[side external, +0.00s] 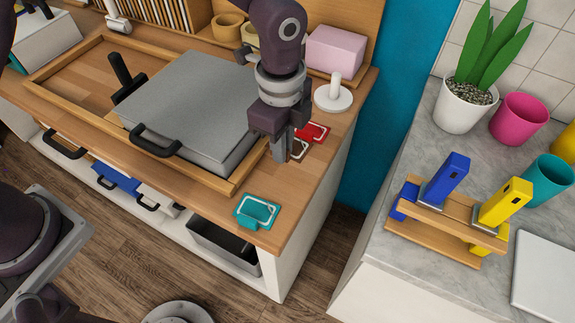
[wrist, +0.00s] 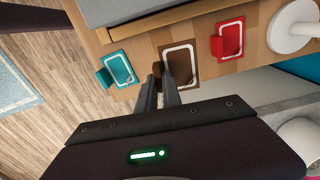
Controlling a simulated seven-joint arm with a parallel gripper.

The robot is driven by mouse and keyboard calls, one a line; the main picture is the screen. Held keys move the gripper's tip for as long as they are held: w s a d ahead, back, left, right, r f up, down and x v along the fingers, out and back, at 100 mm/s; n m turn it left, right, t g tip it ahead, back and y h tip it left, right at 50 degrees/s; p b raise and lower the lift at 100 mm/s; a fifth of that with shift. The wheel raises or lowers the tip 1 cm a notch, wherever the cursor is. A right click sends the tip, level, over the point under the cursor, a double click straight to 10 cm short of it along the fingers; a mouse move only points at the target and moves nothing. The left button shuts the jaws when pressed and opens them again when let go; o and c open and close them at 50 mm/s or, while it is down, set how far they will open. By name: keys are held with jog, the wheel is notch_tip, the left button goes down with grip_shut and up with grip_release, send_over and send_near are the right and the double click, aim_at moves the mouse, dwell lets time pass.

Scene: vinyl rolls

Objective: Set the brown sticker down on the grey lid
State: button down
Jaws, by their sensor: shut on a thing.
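The brown sticker (side external: 299,149) is a flat brown piece with a white rounded outline, at the right end of the wooden counter. It also shows in the wrist view (wrist: 181,60). My gripper (side external: 281,154) points down at its near edge. In the wrist view my fingers (wrist: 160,80) are shut on its small brown tab. The sticker lies flat at counter level; I cannot tell whether it is touching. The grey lid (side external: 190,100) is a large flat slab with black handles, inside a wooden frame to the left of my gripper. Only its edge (wrist: 125,10) shows in the wrist view.
A teal sticker (side external: 257,211) lies near the counter's front corner and a red sticker (side external: 312,132) just behind the brown one. A white round stand (side external: 333,97) and a pink box (side external: 335,49) are farther back. The wooden frame's raised edge (side external: 235,184) borders the lid.

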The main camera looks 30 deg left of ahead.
jog(key=w+a+r+n, duration=0.1)
jog(key=a+r, duration=0.1)
jog(key=a, duration=0.1)
jog(key=a+r+n, duration=0.2)
jog(key=a, duration=0.2)
jog(key=w+a+r+n, duration=0.1)
jog(key=a+r, duration=0.1)
jog(key=a, duration=0.2)
jog(key=shift+w+a+r+n, duration=0.1)
jog(key=shift+w+r+n, duration=0.2)
jog(key=shift+w, duration=0.05)
jog(key=s+a+r+n, duration=0.1)
jog(key=a+r+n, duration=0.3)
jog(key=a, duration=0.6)
jog(key=shift+s+a+r, duration=0.25)
jog(key=shift+s+r, duration=0.15)
jog(key=shift+r, duration=0.35)
jog(key=shift+f, duration=3.55)
jog(key=shift+f, duration=0.15)
jog(key=shift+f, duration=0.3)
jog(key=shift+f, duration=0.15)
jog(key=shift+f, duration=0.55)
